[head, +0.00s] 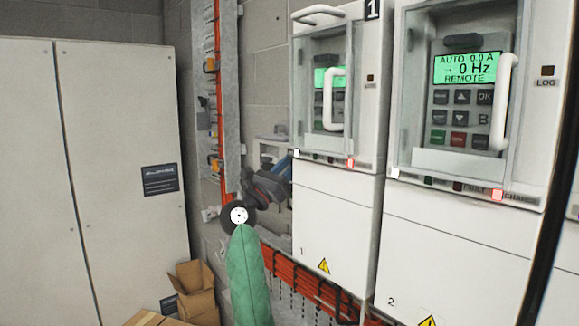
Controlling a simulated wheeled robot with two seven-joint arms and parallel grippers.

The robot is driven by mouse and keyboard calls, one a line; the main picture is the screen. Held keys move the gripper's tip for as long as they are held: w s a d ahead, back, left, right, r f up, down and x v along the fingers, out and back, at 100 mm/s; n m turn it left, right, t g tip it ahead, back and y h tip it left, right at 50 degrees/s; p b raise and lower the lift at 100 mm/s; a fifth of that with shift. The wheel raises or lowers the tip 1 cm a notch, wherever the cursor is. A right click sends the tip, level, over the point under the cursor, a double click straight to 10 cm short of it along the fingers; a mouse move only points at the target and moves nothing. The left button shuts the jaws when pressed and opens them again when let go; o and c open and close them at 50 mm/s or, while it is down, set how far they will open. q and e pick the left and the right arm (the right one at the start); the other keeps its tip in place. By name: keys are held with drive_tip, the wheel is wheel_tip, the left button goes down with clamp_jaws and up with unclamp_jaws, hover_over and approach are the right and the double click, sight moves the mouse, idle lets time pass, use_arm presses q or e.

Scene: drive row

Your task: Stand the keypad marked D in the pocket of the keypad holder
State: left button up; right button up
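I cannot make out a keypad marked D in this view. The keypad in drive 2 (464,95) bears what looks like a B and sits behind a clear door. The keypad in drive 1 (329,96) is partly covered by a white handle, and its mark is unreadable. I cannot identify the keypad holder for sure. An arm in a green sleeve, seemingly my left, rises from the bottom. Its dark gripper (268,184) is by the wall, left of drive 1. I cannot tell whether it is open or holds anything. My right gripper is out of view.
Tall grey cabinets (120,130) fill the left. Open cardboard boxes (193,290) lie on the floor beside them. Orange cables (300,285) run along the wall below the gripper. Drives 1 (335,220) and 2 (450,250) stand out from the wall, with protruding door handles.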

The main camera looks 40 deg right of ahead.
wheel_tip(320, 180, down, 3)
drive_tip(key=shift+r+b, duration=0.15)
drive_tip(key=shift+b, duration=0.9)
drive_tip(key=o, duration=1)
